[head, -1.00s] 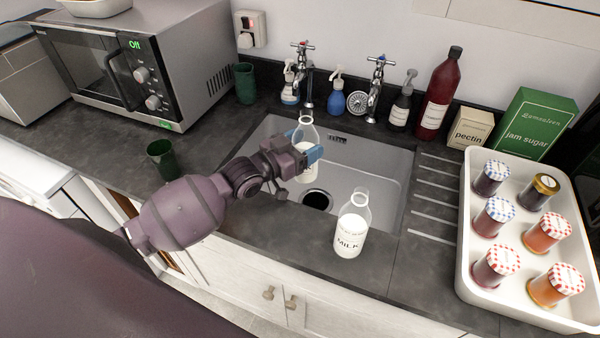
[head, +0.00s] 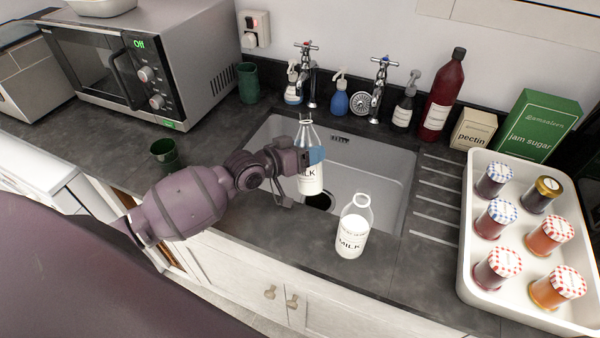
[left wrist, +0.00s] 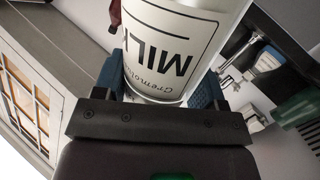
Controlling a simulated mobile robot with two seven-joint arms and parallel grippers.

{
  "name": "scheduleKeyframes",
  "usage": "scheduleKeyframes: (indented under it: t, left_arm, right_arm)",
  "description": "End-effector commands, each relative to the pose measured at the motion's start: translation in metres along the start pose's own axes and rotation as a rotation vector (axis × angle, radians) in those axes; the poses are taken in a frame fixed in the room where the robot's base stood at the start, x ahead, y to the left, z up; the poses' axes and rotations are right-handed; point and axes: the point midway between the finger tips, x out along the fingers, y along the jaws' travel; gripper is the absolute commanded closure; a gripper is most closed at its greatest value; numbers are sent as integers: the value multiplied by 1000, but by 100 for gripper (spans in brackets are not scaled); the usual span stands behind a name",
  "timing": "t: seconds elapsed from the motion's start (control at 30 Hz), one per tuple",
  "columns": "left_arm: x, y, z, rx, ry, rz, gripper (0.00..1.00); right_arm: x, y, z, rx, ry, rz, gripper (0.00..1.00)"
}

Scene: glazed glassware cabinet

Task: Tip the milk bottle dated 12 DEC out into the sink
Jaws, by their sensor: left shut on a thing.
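My left gripper (head: 312,156) is shut on a milk bottle (head: 308,178) and holds it nearly upright over the sink (head: 375,168). White milk shows inside it, with clear glass above. In the left wrist view the held bottle (left wrist: 178,50) fills the space between the fingers, its label reading MILK upside down; I cannot read a date on it. A second milk bottle (head: 352,232) stands upright on the counter at the sink's front edge, its MILK label facing me; its date is too small to read. My right gripper is not in view.
Two taps (head: 377,85) stand behind the sink, with soap bottles and a dark red bottle (head: 442,95) along the wall. A white tray (head: 468,225) of jars is at the right. A green cup (head: 163,153) stands left of the sink, before the microwave (head: 135,62).

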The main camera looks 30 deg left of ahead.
Motion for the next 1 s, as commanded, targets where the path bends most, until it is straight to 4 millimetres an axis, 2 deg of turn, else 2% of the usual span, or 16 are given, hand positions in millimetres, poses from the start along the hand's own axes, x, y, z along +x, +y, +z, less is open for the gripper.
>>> scheduleKeyframes:
  t: [0.33, 0.57, 0.8, 1.0]
  left_arm:
    - [5, -10, 4, -201, -96, 1, 83]
    - [4, -7, 9, -336, -163, 2, 83]
    - [-2, 5, -1, -478, -233, 3, 83]
    - [1, -1, 22, -594, -290, 2, 83]
  right_arm:
    - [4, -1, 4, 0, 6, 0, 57]
    - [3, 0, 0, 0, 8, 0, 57]
    - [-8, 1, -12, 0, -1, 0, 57]
    - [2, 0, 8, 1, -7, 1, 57]
